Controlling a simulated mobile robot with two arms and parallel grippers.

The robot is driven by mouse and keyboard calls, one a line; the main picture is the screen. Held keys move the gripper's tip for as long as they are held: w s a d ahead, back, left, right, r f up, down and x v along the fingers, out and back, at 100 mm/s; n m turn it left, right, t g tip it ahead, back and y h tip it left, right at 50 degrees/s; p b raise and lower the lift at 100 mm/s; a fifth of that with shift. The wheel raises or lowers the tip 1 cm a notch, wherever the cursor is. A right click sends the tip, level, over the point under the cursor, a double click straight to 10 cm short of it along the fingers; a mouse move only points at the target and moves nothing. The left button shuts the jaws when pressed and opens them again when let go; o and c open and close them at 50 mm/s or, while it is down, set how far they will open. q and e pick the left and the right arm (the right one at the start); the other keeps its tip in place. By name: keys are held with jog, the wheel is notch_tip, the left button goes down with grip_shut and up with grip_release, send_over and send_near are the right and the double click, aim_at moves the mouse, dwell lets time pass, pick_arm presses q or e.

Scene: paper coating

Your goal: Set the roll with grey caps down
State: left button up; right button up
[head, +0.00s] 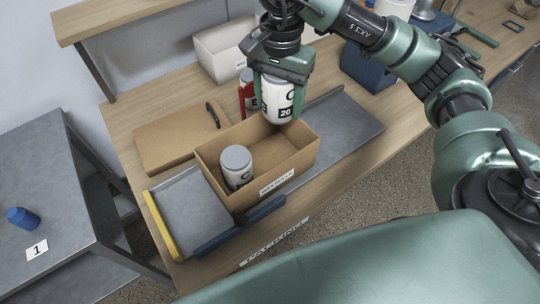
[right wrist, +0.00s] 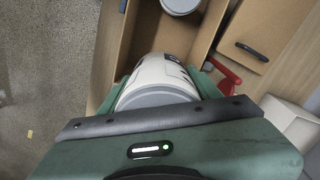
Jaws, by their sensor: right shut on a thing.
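My right gripper (head: 279,100) is shut on a white roll (head: 278,108) marked "20". It holds the roll roughly upright over the far right end of an open cardboard box (head: 248,203). In the right wrist view the held roll (right wrist: 160,75) shows a grey cap facing the gripper; its far end is hidden. A second white roll with a grey cap (head: 236,160) stands inside the box at the near left end. I cannot tell whether the held roll's lower end touches anything. My left gripper is not in view.
A red tool (head: 243,100) stands behind the box. A flat brown carton (head: 170,140) lies to the left and a white bin (head: 212,58) stands behind. A grey tray (head: 190,210) with yellow and blue edges is in front. The box's right half looks free.

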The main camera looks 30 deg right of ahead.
jog(key=p, duration=0.2)
send_over(277, 158)
notch_tip(277, 158, down, 12)
jog(key=shift+f, duration=0.5)
notch_tip(277, 158, down, 3)
jog(key=shift+s+f+p, duration=0.1)
jog(key=shift+f+p, duration=0.1)
jog(key=shift+p, duration=0.35)
jog(key=shift+f, duration=0.35)
jog(key=shift+f, duration=0.2)
jog(key=o, duration=1.5)
jog(key=shift+r, duration=0.1)
